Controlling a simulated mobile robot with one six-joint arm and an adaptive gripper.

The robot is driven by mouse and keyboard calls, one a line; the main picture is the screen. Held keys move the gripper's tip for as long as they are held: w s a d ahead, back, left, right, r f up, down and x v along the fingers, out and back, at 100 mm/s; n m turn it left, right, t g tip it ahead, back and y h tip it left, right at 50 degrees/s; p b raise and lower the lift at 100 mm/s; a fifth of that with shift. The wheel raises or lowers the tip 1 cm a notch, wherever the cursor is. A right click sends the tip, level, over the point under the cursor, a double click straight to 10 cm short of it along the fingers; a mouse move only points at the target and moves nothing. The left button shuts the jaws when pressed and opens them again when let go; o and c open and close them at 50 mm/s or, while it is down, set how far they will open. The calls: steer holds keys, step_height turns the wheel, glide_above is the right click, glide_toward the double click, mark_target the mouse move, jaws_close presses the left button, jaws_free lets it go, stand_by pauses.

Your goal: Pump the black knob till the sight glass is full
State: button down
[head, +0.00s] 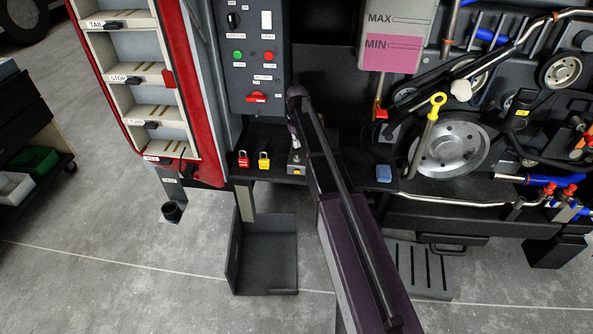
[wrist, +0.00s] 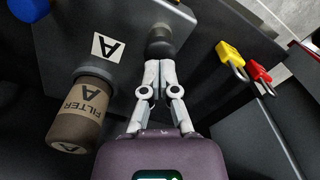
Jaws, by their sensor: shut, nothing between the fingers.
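The black knob (wrist: 160,44) is at the top middle of the wrist view, a rounded dark piece straight beyond my fingertips. My gripper (wrist: 156,68) has its two grey fingers closed together with nothing between them. The fingertips overlap the knob's near edge in the picture; I cannot tell whether they touch it. A brown canister marked FILTER A (wrist: 77,112) hangs left of my fingers. In the head view my arm hides the area around the knob.
A yellow padlock (wrist: 230,60) and a red padlock (wrist: 261,76) are to the right in the wrist view. A white tag marked A (wrist: 106,47) sits above the filter. In the head view, a pink MAX/MIN tank (head: 395,50) and a belt pulley (head: 448,148) are right of my arm.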

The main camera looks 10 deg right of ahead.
steer(key=shift+f+b, duration=1.4)
steer(key=shift+f, duration=0.05)
steer(key=shift+r, duration=0.15)
steer(key=shift+r+p, duration=2.1)
steer(key=shift+p, duration=0.15)
step_height(320, 180, up, 6)
steer(key=p, duration=0.6)
steer(key=s+m, duration=0.2)
steer(key=s, duration=2.7)
steer(key=shift+a, duration=0.15)
